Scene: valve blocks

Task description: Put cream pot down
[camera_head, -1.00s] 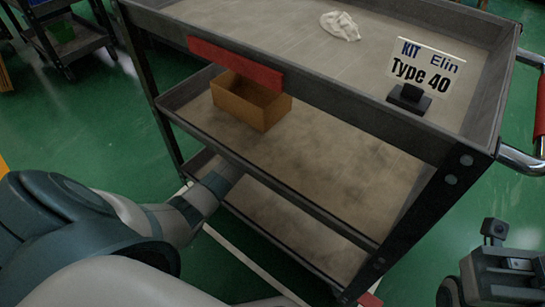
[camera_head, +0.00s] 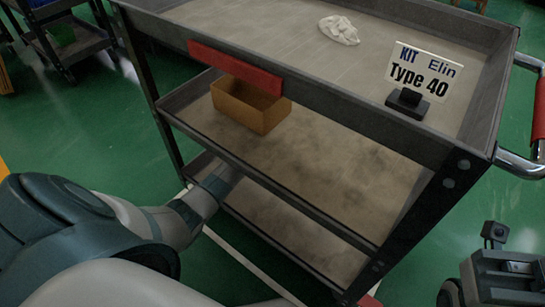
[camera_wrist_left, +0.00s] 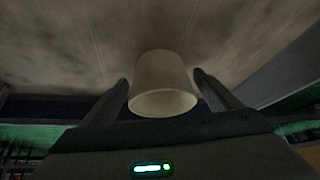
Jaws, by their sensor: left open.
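The cream pot (camera_wrist_left: 163,82) shows in the left wrist view, between the two fingers of my left gripper (camera_wrist_left: 163,92). The fingers stand apart, with a small gap visible on each side of the pot. The pot's wide rim faces the camera, and its far end is against or close to a stained grey-beige surface. I cannot tell whether it touches. In the head view my left arm reaches into the lowest shelf (camera_head: 285,215) of the cart; its gripper and the pot are hidden there. My right gripper (camera_head: 505,285) is partly visible at the bottom right; its fingers are unclear.
An open brown box (camera_head: 250,105) stands on the middle shelf (camera_head: 330,150). The top tray (camera_head: 260,30) holds a crumpled white cloth (camera_head: 339,30) and a "KIT Elin Type 40" sign (camera_head: 425,70). Shelf edges and a dark corner post (camera_head: 425,215) surround the arm's space.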

